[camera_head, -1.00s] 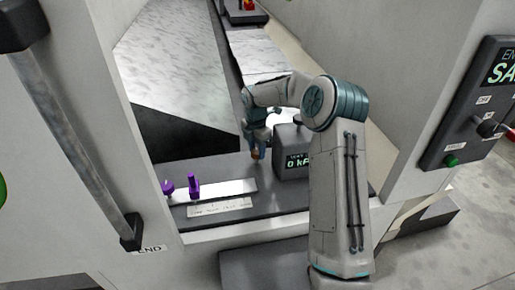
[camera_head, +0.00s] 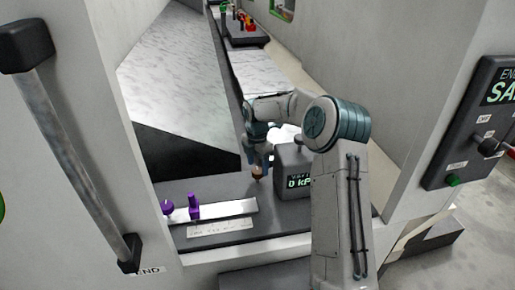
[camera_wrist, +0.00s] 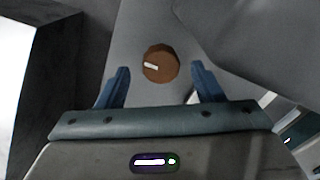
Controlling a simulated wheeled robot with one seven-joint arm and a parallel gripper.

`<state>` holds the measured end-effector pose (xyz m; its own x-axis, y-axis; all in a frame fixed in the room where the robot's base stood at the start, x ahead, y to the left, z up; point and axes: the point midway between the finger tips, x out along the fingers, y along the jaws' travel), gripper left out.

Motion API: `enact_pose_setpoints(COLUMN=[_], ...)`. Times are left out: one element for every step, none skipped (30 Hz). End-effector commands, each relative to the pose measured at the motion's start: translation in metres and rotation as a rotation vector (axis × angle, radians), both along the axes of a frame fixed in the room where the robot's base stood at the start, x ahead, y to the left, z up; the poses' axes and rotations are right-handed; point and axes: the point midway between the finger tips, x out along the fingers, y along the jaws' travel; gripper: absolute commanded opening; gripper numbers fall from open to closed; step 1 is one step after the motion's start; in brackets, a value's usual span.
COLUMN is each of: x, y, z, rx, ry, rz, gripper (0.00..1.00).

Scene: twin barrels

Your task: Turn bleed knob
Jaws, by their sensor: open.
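The bleed knob (camera_wrist: 161,64) is a round brown knob with a white mark on its face, on a grey surface. In the wrist view it lies between and just beyond the two blue fingertips of my gripper (camera_wrist: 160,80), with a gap on each side. In the head view my gripper (camera_head: 259,165) points down over the dark bench, and the small brown knob (camera_head: 257,178) shows at its fingertips. I cannot tell whether the fingers touch it. The gripper is open and holds nothing.
A dark box (camera_head: 291,165) with a kPa readout stands right beside my gripper. A metal plate with purple parts (camera_head: 194,207) and a ruler (camera_head: 220,228) lie front left. A panel (camera_head: 478,130) is at right, a long door handle (camera_head: 75,150) at left.

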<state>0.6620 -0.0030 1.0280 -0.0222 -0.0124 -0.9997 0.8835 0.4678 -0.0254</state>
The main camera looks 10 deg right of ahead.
Motion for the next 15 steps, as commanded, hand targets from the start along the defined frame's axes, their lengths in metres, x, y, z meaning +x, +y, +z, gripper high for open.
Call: enact_pose_setpoints(x=[0.001,0.001,0.002,0.002,0.002,0.002,0.002,0.002,0.002,0.003,0.003,0.003,0.002,0.003,0.003], y=[0.000,0.001,0.001,0.001,0.001,0.001,0.001,0.001,0.001,0.001,0.001,0.002,0.002,0.002,0.002], z=[0.009,0.016,0.025,0.033,0.039,0.049,0.056,0.063,0.072,0.078,0.084,0.091,0.096,0.101,0.106], rx=[0.000,0.001,0.000,0.000,0.000,0.000,0.000,0.001,0.001,0.001,0.000,0.001,0.000,0.000,0.001], ry=[-0.006,-0.005,-0.007,-0.007,-0.007,-0.006,-0.007,-0.006,-0.005,-0.006,-0.004,-0.005,-0.004,-0.004,-0.004], rz=[-0.001,-0.001,-0.002,-0.001,0.000,-0.001,-0.001,-0.001,-0.001,-0.001,0.000,0.000,0.001,0.001,0.000], gripper=[0.61,0.61,0.61,0.61,0.61,0.61,0.61,0.61,0.61,0.61,0.61,0.61,0.61,0.61,0.61])
